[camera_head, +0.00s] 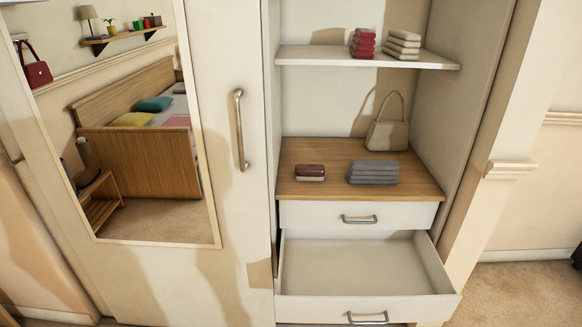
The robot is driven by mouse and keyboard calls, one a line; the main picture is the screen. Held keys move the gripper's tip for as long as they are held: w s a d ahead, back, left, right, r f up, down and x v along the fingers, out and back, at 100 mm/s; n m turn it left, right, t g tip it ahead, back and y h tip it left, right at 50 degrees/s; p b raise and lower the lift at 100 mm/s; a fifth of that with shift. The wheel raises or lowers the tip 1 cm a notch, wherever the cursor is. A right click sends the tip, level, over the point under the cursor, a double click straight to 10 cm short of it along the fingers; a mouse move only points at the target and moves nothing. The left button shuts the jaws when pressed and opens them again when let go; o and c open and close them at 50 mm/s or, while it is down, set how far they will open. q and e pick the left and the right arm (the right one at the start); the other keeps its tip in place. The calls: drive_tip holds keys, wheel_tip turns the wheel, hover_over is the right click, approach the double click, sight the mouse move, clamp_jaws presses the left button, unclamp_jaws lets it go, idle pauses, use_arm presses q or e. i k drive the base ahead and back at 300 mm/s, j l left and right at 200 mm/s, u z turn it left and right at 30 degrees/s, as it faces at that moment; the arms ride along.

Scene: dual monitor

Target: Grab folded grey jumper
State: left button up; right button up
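The folded grey jumper (373,172) lies on the wooden top (328,188) above the drawers inside the open wardrobe. It is a flat stack of grey layers and sits right of centre on that surface. A beige handbag (387,136) stands just behind it. A brown and white brush-like object (310,173) lies to its left, apart from it. Neither of my grippers shows in the head view.
The lower drawer (366,309) is pulled out and empty, below the closed upper drawer (357,215). The shelf (352,57) above holds folded red (363,43) and beige (403,44) cloths. A mirrored door (244,215) with a metal handle (240,130) is at left.

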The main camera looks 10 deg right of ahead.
sight(360, 172)
drive_tip(key=z, duration=1.05)
